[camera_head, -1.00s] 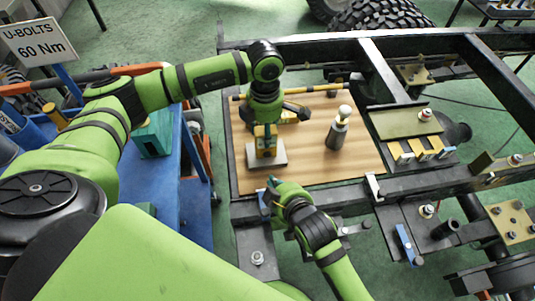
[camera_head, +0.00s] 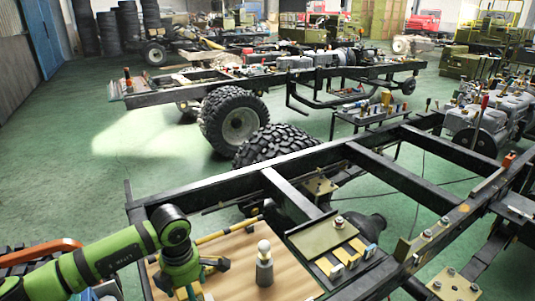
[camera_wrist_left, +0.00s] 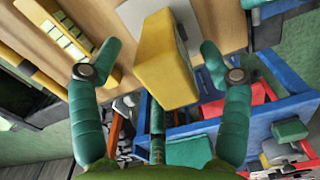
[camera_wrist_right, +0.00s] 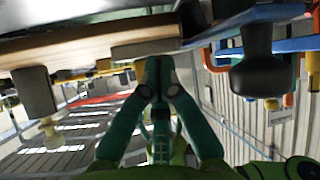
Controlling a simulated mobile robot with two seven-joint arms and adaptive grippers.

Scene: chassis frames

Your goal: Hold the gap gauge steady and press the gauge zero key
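The gap gauge, a yellow block (camera_wrist_left: 162,65) on a pale grey base plate (camera_wrist_left: 201,62), stands on a wooden board in the left wrist view. My left gripper (camera_wrist_left: 158,50) is open, one finger on each side of the block, with a visible gap on both sides. In the head view the left gripper (camera_head: 190,274) is at the bottom edge above the board, and the gauge is mostly cut off. My right gripper (camera_wrist_right: 154,68) shows only in its wrist view, fingertips together, below the board's edge. No zero key can be made out.
The wooden board (camera_head: 231,252) lies on a black chassis frame (camera_head: 340,157). A grey cylinder with a white knob (camera_head: 264,268) stands on it, right of the left gripper. A blue cart (camera_wrist_left: 255,115) is close by in the left wrist view.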

